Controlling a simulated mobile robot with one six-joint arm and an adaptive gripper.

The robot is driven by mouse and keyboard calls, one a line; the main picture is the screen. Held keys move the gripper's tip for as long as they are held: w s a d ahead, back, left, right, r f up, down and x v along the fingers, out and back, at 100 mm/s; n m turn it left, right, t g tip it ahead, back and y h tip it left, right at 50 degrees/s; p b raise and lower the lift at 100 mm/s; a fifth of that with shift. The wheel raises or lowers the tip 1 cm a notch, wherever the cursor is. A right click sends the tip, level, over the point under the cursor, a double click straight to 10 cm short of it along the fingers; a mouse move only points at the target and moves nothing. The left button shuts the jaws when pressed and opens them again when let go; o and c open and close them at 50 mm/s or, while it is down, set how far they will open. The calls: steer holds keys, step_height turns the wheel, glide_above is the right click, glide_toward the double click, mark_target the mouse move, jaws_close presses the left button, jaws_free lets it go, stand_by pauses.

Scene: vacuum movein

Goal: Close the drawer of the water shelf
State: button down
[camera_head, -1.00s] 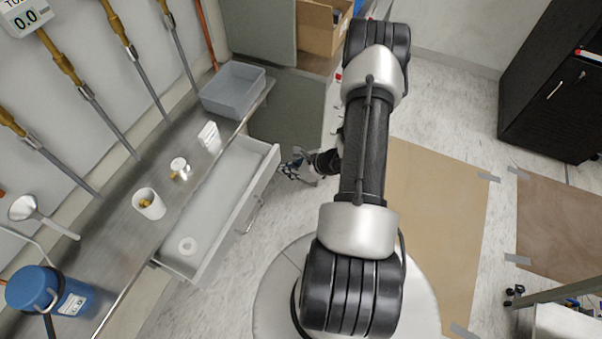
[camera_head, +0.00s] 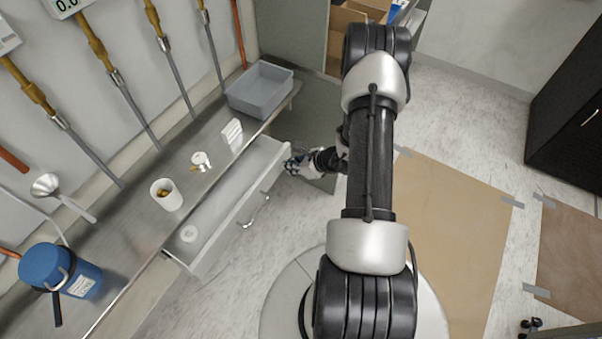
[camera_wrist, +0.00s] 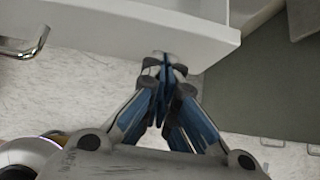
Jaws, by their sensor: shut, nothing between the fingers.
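The white drawer (camera_head: 228,212) of the metal water shelf (camera_head: 118,222) is pulled partly out. It holds a small white round item (camera_head: 188,233) near its left end. The drawer's metal handle (camera_head: 256,212) is on its front face and shows at the left in the wrist view (camera_wrist: 30,42). My gripper (camera_head: 292,162) is at the right end of the drawer front. In the wrist view its blue and black fingers (camera_wrist: 163,62) are shut and empty, with the tips at the lower edge of the drawer front (camera_wrist: 130,30). I cannot tell whether they touch it.
On the shelf top are a grey bin (camera_head: 262,90), a white cup (camera_head: 166,195), a small white jar (camera_head: 201,161) and a blue container (camera_head: 60,272). A black cabinet (camera_head: 580,125) stands at the right. Floor in front of the drawer is open.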

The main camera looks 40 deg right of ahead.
steer(key=b, duration=0.3)
glide_toward(264, 160)
steer(key=w+f, duration=0.1)
steer(key=w+a+f, duration=0.1)
steer(key=w, duration=0.1)
steer(key=w+a, duration=0.1)
steer(key=w, duration=0.1)
steer(key=shift+w+a+f, duration=0.1)
steer(key=shift+a+f, duration=0.05)
steer(key=shift+f, duration=0.25)
steer(key=shift+w+a+r, duration=0.15)
steer(key=shift+w+a, duration=0.05)
steer(key=shift+w, duration=0.5)
